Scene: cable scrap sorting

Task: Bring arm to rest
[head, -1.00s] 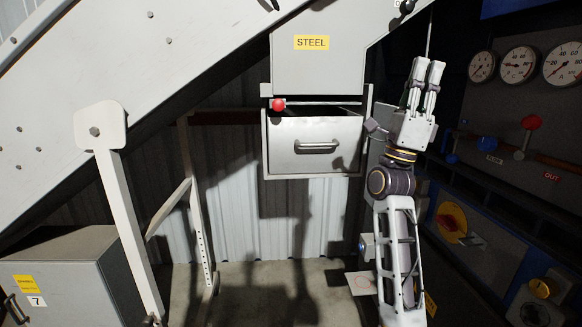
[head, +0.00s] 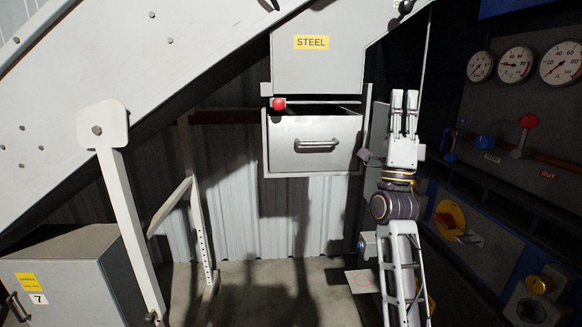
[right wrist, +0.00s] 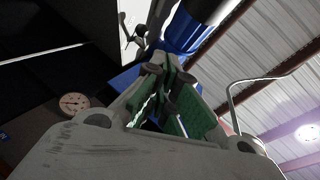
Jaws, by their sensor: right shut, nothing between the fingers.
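My right arm rises from the bottom of the head view. Its gripper (head: 404,98) points up, to the right of the steel drawer, and is apart from it. The fingers are shut with nothing between them. In the right wrist view the gripper (right wrist: 168,72) shows its green inner pads, with the fingertips together and empty. My left gripper is in neither view.
A grey drawer (head: 290,160) stands below the hopper labelled STEEL (head: 312,70), with a red knob (head: 279,104) at its top left. A grey cabinet (head: 75,265) stands at the lower left.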

